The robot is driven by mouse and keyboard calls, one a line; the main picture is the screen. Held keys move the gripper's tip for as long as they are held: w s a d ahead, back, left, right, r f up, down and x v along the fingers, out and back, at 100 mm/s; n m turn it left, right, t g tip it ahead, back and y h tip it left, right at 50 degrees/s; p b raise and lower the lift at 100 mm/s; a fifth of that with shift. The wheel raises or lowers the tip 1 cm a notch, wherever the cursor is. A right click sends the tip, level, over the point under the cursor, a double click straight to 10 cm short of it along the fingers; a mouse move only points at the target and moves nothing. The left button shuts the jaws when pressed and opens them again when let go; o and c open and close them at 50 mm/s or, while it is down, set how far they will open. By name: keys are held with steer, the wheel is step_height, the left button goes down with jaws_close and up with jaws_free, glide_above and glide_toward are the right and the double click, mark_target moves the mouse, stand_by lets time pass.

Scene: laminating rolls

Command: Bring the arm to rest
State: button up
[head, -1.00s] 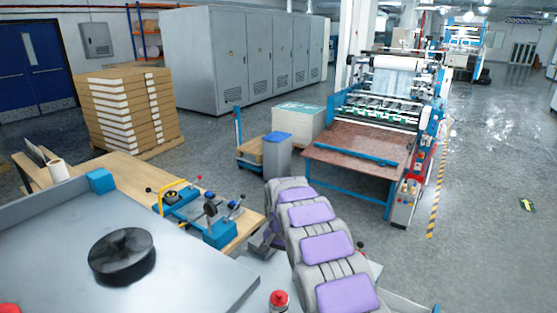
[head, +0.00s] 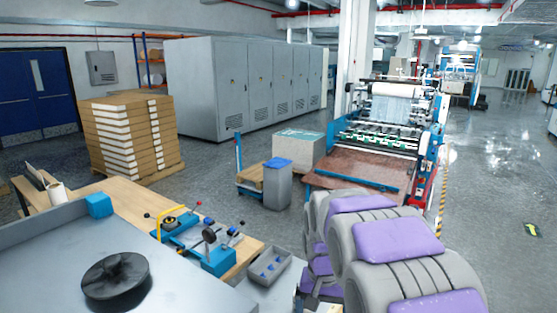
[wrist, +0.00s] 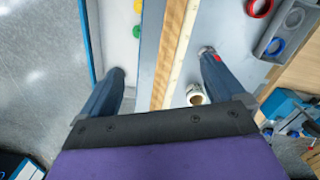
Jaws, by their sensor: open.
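My arm (head: 398,243), grey with purple pads, rises at the lower right of the head view and covers part of the laminating machine. My gripper is out of the head view. In the wrist view my gripper (wrist: 165,80) is open, its two dark blue fingers wide apart with nothing held between them. Beyond the fingers are a wooden strip (wrist: 178,50) and a white roll (wrist: 196,94) beside the right finger.
A grey work surface (head: 170,250) with a black disc (head: 116,276) is at lower left. A wooden bench (head: 130,192) holds a blue fixture (head: 190,238). A grey bin (head: 269,266) lies beside it. The laminating machine (head: 385,130) stands behind my arm.

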steer(key=s+d+f+n+g+b, duration=0.1)
steer(key=s+d, duration=0.3)
steer(key=s, duration=2.7)
steer(key=shift+f+n, duration=0.2)
steer(key=shift+n, duration=0.7)
steer(key=shift+s, duration=0.1)
